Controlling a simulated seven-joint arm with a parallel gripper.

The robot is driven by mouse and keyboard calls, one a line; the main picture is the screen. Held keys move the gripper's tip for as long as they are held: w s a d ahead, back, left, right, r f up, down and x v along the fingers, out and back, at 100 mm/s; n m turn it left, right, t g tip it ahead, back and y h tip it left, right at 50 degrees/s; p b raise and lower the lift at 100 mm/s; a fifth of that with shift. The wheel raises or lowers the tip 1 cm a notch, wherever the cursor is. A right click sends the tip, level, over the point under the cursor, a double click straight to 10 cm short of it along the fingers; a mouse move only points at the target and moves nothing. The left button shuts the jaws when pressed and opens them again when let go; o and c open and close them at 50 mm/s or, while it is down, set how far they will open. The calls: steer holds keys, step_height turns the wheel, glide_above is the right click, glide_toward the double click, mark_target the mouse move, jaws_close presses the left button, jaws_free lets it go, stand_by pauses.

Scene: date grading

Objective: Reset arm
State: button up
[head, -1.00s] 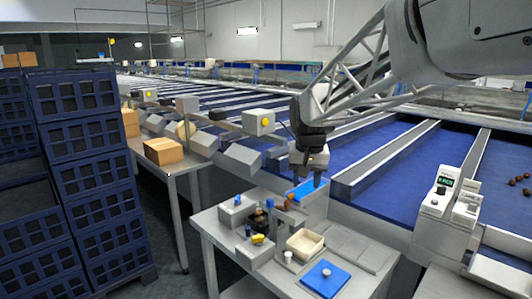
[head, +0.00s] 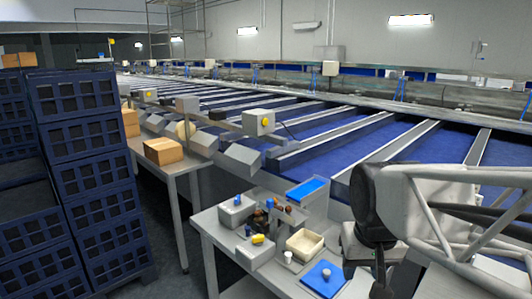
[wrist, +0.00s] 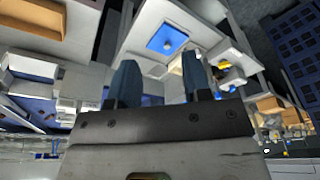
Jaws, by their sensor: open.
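The blue pad also shows in the wrist view (wrist: 158,36), beyond the fingers.
Blue conveyor lanes (head: 415,147) with grey dividers fill the back and right. Stacked dark blue crates (head: 95,175) stand at the left. A cardboard box (head: 163,151) sits on a side table.

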steer(key=s+d+f, duration=0.1)
steer(key=s+f, duration=0.2)
steer(key=s, duration=0.4)
steer(key=shift+f, duration=0.3)
